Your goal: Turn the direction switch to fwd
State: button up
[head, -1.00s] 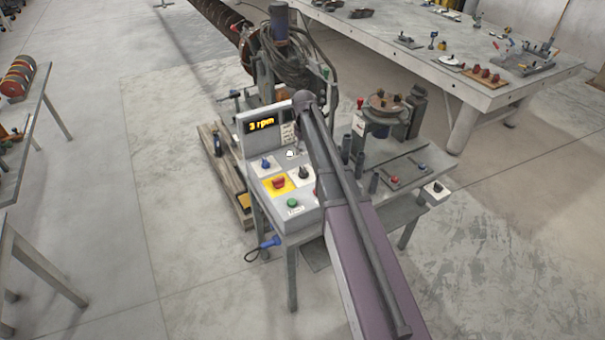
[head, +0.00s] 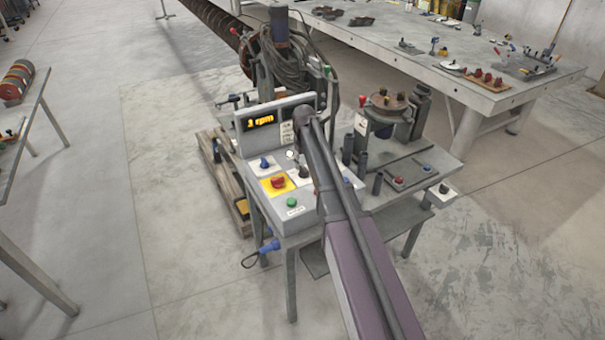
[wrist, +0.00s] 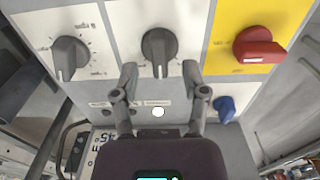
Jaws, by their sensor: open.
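The control panel (head: 262,202) carries several switches. In the wrist view, a dark grey knob (wrist: 158,45) on a white plate is at top centre, its pointer end towards my gripper. My gripper (wrist: 160,72) is open, with one fingertip on each side of the knob's lower end; I cannot tell whether they touch it. A second grey knob (wrist: 70,56) with scale marks is to the left. A red switch (wrist: 258,46) on a yellow plate is to the right, also seen in the head view (head: 278,183). The labels are too small to read, so I cannot confirm which is the direction switch.
A blue knob (wrist: 225,108) is at lower right and a white round part (wrist: 158,112) below the centre knob. In the head view, a green button (head: 292,202) is on the front and an rpm display (head: 259,121) stands behind. A turntable fixture (head: 388,106) is to the right.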

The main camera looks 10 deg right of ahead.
jog(key=shift+f+b, duration=1)
jog(key=shift+f, duration=0.3)
